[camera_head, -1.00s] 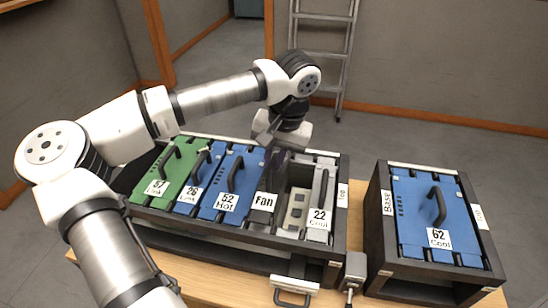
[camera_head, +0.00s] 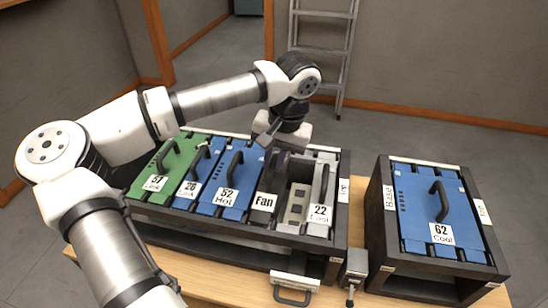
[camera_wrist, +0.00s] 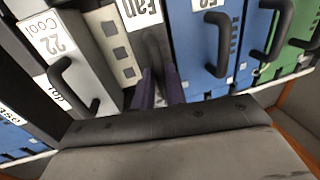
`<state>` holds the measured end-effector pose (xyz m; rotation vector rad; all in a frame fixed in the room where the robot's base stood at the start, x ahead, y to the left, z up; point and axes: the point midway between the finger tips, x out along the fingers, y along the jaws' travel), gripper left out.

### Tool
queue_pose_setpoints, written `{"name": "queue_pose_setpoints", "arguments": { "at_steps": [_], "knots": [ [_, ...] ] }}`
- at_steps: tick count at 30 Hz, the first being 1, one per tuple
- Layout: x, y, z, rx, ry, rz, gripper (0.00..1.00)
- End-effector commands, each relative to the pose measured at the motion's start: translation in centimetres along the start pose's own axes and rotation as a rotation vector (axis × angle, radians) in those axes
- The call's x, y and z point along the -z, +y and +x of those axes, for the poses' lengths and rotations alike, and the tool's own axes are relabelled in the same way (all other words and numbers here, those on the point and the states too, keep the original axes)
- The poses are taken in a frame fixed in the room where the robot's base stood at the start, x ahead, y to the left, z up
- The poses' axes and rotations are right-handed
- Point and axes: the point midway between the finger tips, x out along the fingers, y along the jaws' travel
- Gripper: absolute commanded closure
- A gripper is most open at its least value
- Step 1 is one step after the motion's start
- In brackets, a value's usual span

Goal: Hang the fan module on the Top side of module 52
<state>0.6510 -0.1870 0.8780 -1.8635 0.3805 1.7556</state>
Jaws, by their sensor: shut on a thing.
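The fan module (camera_head: 263,203) is a narrow dark unit with a white "Fan" label. It stands in the long rack directly to the right of the blue module 52 (camera_head: 230,185), on the side towards the rack's "Top" end label. My gripper (camera_wrist: 160,88) is shut on the fan module's dark handle in the wrist view. In the head view my gripper (camera_head: 276,160) is over the rear part of the fan module and hides some of it. Module 52 also shows beside the fan in the wrist view (camera_wrist: 198,60). How deep the fan sits is hard to tell.
An empty slot (camera_head: 295,200) lies right of the fan, then grey module 22 (camera_head: 320,213). Blue module 26 (camera_head: 194,184) and green module 57 (camera_head: 160,180) stand left of 52. A separate rack (camera_head: 378,235) holds blue module 62 (camera_head: 436,215).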

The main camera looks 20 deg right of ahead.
Motion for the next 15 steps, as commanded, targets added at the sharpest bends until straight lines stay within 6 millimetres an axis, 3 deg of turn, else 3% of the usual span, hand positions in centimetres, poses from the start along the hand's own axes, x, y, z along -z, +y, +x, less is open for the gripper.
{"name": "queue_pose_setpoints", "arguments": {
  "at_steps": [10,11,15],
  "knots": [
    [0.03,0.14,0.69,0.000,0.002,-0.001,1.00],
    [0.04,0.11,0.57,0.001,0.003,-0.001,0.83],
    [0.03,0.11,0.59,0.001,0.002,-0.001,0.65]
  ]
}}
